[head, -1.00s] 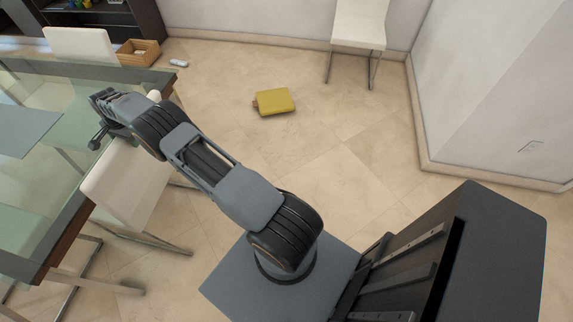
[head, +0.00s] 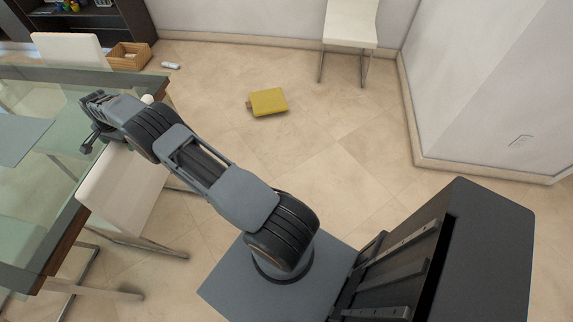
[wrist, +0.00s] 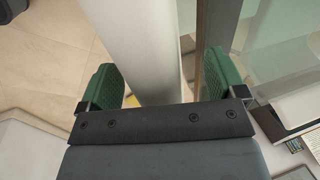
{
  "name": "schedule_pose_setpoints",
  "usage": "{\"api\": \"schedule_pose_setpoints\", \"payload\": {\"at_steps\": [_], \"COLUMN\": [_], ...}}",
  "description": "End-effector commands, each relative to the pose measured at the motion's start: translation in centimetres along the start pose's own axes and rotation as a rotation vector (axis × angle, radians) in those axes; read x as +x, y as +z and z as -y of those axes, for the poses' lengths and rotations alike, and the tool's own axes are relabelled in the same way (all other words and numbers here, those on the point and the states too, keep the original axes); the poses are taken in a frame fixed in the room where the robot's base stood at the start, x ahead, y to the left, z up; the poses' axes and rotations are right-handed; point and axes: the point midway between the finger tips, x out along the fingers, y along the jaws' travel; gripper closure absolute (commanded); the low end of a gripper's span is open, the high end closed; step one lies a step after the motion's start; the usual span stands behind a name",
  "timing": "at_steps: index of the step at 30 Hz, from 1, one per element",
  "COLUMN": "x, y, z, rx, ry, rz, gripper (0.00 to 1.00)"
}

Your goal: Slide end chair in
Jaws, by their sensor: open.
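A white chair (head: 122,192) with metal legs stands at the near side of the glass table (head: 28,237). My gripper (head: 92,138) is at the top of this chair's back, over the table edge. In the wrist view my gripper (wrist: 168,84) is open, with its green fingers on either side of the white chair back (wrist: 143,45). The left finger is apart from the back. Whether the right finger touches it, I cannot tell. My wrist hides part of the chair's top in the head view.
Another white chair (head: 70,50) stands at the table's far side, and a third (head: 350,25) by the back wall. A yellow book-like object (head: 268,101) lies on the floor. A wooden box (head: 130,56) is at the back left.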

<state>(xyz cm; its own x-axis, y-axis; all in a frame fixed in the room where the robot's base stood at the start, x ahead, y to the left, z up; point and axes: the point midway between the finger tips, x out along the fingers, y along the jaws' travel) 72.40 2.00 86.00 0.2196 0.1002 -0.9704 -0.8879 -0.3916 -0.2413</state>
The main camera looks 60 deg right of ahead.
Motion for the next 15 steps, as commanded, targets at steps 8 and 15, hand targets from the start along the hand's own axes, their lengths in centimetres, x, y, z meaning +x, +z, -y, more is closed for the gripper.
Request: {"api": "schedule_pose_setpoints", "payload": {"at_steps": [8,15], "x": [-4.2,-7.3], "y": [0.1,0.1], "z": [1.2,2.1], "rx": [-0.003,-0.002], "ry": [-0.006,-0.009], "rz": [-0.001,-0.003], "gripper": [0.11,0.11]}}
